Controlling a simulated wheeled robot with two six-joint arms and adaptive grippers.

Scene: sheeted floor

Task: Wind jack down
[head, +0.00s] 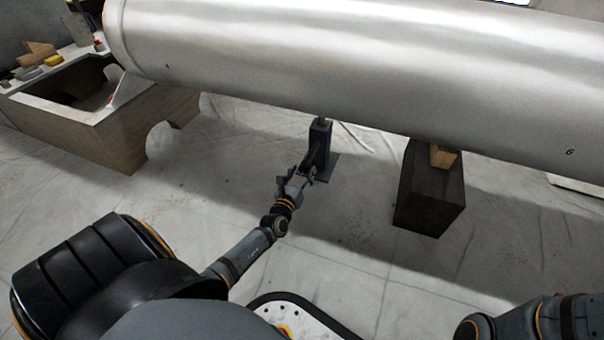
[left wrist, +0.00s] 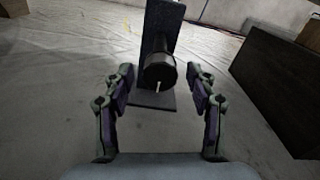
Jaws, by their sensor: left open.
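The jack (head: 320,143) is a dark upright post on a flat base plate, standing on the sheeted floor under a big silver cylinder (head: 380,60). Its top reaches up toward the cylinder's underside. In the left wrist view the jack (left wrist: 160,30) has a round dark knob (left wrist: 160,72) with a small pale pin facing me. My left gripper (head: 300,180) is open in front of the jack, its fingers (left wrist: 160,95) spread to either side below the knob and apart from it. My right arm shows at the lower right; its gripper is out of view.
A dark block (head: 430,190) with a small wooden wedge (head: 444,156) on top stands right of the jack under the cylinder. A wooden cradle (head: 100,125) with a curved cut-out stands at the left, with small items (head: 40,65) behind. The floor around the jack is clear.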

